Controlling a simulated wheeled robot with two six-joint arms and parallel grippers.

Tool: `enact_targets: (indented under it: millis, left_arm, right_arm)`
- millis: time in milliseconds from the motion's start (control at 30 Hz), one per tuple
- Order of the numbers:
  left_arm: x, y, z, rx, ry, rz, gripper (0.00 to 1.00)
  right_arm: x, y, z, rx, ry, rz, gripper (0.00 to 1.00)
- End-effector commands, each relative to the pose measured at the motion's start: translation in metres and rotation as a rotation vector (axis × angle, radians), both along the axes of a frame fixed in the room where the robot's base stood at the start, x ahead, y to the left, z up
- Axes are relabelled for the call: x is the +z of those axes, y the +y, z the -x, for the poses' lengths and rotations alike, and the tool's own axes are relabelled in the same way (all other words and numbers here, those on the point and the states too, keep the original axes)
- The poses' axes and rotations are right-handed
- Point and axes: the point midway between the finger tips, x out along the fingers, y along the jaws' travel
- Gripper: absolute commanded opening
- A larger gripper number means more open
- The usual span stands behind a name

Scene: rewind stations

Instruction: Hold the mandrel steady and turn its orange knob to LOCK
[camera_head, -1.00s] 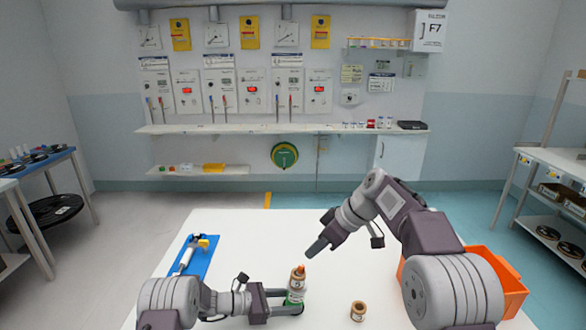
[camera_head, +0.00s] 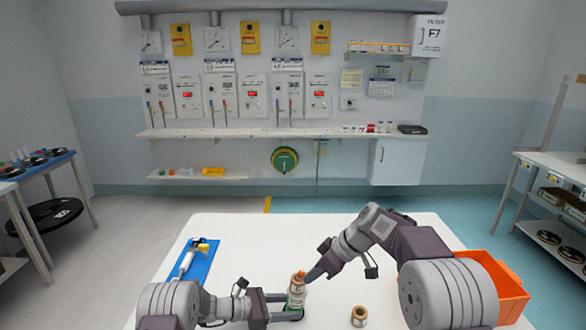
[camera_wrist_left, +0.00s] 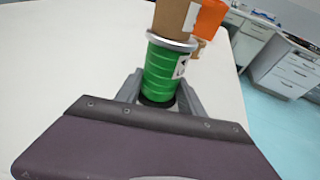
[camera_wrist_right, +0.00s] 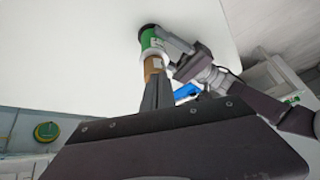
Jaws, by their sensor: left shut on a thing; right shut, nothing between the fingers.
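The mandrel (camera_head: 295,299) stands upright on the white table, with a green body, a pale label, a brown sleeve above and an orange knob (camera_head: 300,273) on top. My left gripper (camera_head: 290,308) is shut on the green body near its base. The left wrist view shows the green body (camera_wrist_left: 160,72) between the fingers and a metal flange under the brown sleeve. My right gripper (camera_head: 311,277) is shut and empty, its tips close beside the knob on the right. In the right wrist view the fingertips hide the knob; I cannot tell whether they touch it.
A brown core (camera_head: 359,316) stands on the table to the right. An orange bin (camera_head: 508,284) is at the right edge, behind my right arm. A blue board (camera_head: 205,262) with a white and yellow tool lies at the left. The table's far middle is clear.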

Motion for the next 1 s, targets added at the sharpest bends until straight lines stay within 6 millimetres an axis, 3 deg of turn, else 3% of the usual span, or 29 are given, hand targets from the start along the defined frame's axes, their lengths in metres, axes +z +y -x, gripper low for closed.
enact_targets:
  millis: [1000]
  left_arm:
    - [-0.0016, -0.0005, 0.0012, -0.003, 0.002, -0.003, 0.23]
  right_arm:
    - [0.0007, 0.0059, -0.0081, 0.001, -0.001, 0.000, 0.00]
